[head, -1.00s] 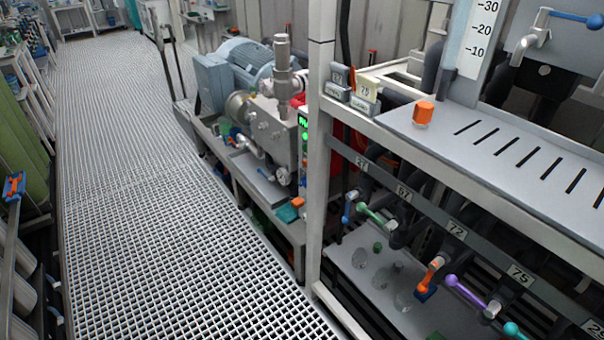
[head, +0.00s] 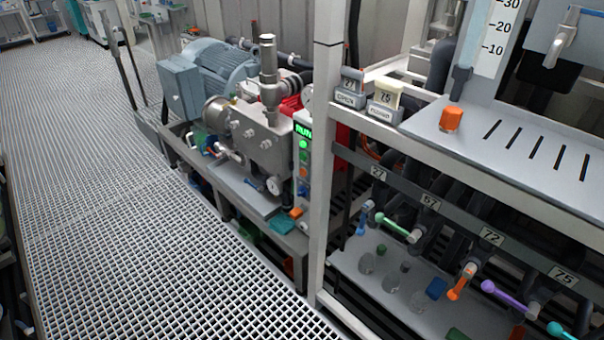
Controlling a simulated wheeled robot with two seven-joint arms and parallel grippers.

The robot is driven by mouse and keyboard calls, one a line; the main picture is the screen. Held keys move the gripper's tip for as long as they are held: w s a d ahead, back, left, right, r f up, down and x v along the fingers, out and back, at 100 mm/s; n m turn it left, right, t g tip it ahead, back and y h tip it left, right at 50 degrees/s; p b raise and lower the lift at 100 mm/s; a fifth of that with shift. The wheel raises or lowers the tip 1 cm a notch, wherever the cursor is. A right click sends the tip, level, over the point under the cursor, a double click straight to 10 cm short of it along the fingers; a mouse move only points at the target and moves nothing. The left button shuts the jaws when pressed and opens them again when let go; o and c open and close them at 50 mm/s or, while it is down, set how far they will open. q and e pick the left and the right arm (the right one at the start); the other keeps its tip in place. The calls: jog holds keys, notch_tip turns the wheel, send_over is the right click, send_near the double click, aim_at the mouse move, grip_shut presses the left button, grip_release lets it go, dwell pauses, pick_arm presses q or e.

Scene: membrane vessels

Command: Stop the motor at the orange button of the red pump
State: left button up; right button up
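The pump unit stands on a low frame left of the rack post, with a blue-grey motor (head: 215,72) and a grey metal pump body (head: 262,138). A red part (head: 291,103) shows behind the body. A narrow panel (head: 303,160) beside the post has a lit green "RUN" display (head: 303,130) and green lights below it. A small orange piece (head: 297,212) sits near the panel's lower end; I cannot tell whether it is the button. Neither of my grippers is in view.
A grating walkway (head: 120,210) runs along the left and is clear. The rack's upright post (head: 322,150) stands close to the panel's right. The rack carries a shelf with an orange cap (head: 451,118), and numbered valves with coloured handles (head: 461,282) hang below.

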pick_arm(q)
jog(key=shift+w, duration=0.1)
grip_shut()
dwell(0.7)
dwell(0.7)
